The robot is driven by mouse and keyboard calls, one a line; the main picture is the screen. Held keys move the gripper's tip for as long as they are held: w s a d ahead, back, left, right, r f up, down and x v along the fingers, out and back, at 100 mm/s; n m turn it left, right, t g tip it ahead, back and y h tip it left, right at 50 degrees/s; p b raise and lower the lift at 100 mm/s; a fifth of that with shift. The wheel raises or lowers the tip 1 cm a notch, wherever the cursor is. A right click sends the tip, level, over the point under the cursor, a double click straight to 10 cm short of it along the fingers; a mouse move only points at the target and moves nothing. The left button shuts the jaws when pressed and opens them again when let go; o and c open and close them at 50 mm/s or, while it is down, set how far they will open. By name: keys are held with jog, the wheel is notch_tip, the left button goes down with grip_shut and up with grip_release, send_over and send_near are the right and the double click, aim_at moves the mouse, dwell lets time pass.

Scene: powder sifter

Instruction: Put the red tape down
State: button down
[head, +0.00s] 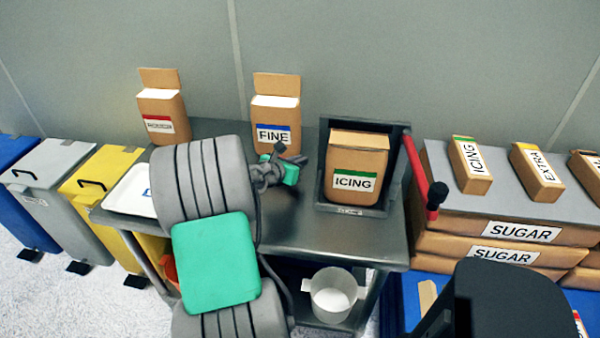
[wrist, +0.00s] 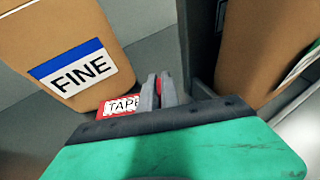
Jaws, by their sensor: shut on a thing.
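My gripper (wrist: 158,88) is shut on the red tape (wrist: 159,86), a narrow red piece of which shows between the fingers in the wrist view. Most of the tape is hidden by the fingers. A red-edged label reading TAPE (wrist: 118,106) lies just left of the fingers, in front of the FINE bag (wrist: 75,60). I cannot tell whether the tape touches the table. In the head view my gripper (head: 293,153) is over the metal table (head: 310,232), between the FINE bag (head: 276,115) and the ICING bag (head: 356,165); the tape cannot be made out there.
The ICING bag stands in a dark metal frame (head: 318,195) with a red handle (head: 414,165) on its right. Another bag with a red label (head: 163,112) stands at the back left. A white tray (head: 130,190) is at the table's left. The front middle of the table is clear.

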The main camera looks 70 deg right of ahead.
jog(key=shift+d+f, duration=0.75)
jog(key=shift+f, duration=0.2)
jog(key=shift+w+d+f, duration=0.1)
jog(key=shift+d+f, duration=0.05)
jog(key=shift+f, duration=0.85)
jog(key=shift+d+f, duration=0.15)
jog(key=shift+f, duration=0.85)
jog(key=c, duration=1.6)
grip_release()
